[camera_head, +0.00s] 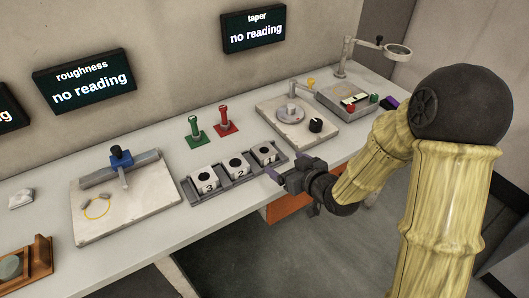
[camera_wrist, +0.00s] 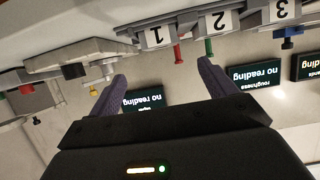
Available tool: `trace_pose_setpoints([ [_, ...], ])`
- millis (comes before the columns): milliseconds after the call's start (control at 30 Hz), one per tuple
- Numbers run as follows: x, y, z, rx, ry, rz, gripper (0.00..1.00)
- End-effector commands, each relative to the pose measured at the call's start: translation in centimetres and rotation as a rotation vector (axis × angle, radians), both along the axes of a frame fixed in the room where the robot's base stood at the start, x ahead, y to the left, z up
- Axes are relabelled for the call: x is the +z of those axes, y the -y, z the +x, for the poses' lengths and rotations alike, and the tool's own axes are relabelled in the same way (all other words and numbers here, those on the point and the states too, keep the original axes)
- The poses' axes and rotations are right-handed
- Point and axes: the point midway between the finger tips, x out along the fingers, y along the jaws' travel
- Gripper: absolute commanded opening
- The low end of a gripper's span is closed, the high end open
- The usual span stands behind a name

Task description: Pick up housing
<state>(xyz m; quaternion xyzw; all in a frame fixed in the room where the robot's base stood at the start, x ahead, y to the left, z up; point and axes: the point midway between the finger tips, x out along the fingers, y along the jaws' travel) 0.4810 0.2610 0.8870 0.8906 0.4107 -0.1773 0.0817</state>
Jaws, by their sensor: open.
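Three white block housings with round bores stand upright in a grey tray (camera_head: 226,186) on the bench. Housing 3 (camera_head: 202,189) is at the left, housing 2 (camera_head: 238,172) in the middle and housing 1 (camera_head: 264,159) at the right. The wrist view, upside down, shows housing 1 (camera_wrist: 156,38), housing 2 (camera_wrist: 219,21) and housing 3 (camera_wrist: 283,10). My gripper (camera_head: 272,173) is open and empty, at the bench's front edge near the tray's right end, apart from the housings. Its purple fingers (camera_wrist: 163,72) point toward the bench, with housing 1 beyond the gap.
Green (camera_head: 195,135) and red (camera_head: 226,124) stands are behind the tray. A stone plate with a blue-clamped bar (camera_head: 121,158) is left. A plate with a round disc and black knob (camera_head: 297,122) is right. Wall screens (camera_head: 253,29) show no reading.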

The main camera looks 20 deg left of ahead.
Motion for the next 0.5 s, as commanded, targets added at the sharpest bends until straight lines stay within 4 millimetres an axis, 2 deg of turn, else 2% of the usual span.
trace_pose_setpoints([
  [233, -1.7, -3.1, 2.6, 0.002, 0.0, 0.0, 0.84],
  [500, -2.1, -3.8, 3.3, -0.001, 0.0, -0.001, 0.84],
])
